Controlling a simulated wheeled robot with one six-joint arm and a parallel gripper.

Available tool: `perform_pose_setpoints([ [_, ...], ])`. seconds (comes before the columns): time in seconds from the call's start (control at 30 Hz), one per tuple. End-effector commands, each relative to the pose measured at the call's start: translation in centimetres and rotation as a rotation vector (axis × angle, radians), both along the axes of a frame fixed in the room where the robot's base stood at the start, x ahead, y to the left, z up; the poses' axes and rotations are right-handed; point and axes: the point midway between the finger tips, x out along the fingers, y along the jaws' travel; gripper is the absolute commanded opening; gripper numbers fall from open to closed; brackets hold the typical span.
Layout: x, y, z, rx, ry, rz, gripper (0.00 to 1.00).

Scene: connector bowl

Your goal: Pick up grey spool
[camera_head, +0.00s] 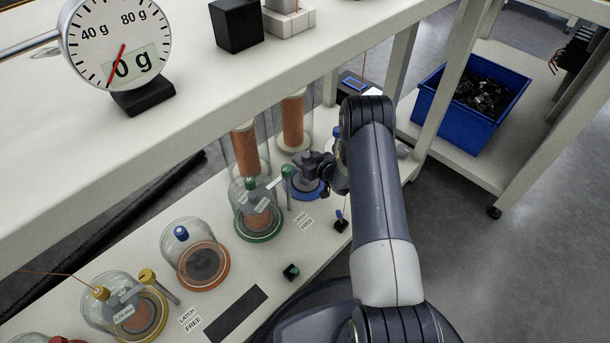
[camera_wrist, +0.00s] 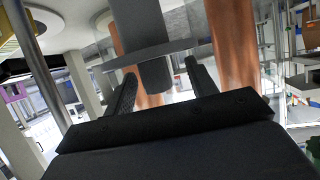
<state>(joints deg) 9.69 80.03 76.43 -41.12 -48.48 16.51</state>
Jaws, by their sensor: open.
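The grey spool (camera_head: 306,185) sits at the blue-ringed station (camera_head: 308,194) on the lower shelf, partly hidden by my gripper (camera_head: 318,163). In the wrist view the dark grey spool (camera_wrist: 155,75) shows as a round flange with a narrower stub. My gripper (camera_wrist: 160,88) is open, with one finger on each side of the stub in the picture. Gaps show between the stub and both fingers. I cannot tell whether the stub lies fully between the fingers in depth.
Glass domes with a green base (camera_head: 258,237), an orange base (camera_head: 203,287) and a yellow base stand along the shelf. Tall copper-coloured coils (camera_head: 293,122) in clear tubes stand close behind. The upper shelf (camera_head: 240,80) overhangs. A blue bin (camera_head: 452,118) is at right.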

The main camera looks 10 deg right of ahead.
Motion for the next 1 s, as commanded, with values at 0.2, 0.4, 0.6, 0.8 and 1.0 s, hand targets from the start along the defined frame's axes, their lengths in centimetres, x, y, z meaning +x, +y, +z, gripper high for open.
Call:
perform_pose_setpoints([
  [0.2,0.9,0.39,-0.38,0.0,0.0,0.0,0.54],
  [0.4,0.86,0.38,-0.35,-0.001,0.001,-0.001,0.48],
  [0.6,0.85,0.37,-0.34,-0.001,0.001,-0.001,0.32],
  [0.8,0.81,0.39,-0.38,0.0,0.001,0.0,0.16],
  [1.0,0.8,0.41,-0.4,-0.001,0.002,0.0,0.0],
])
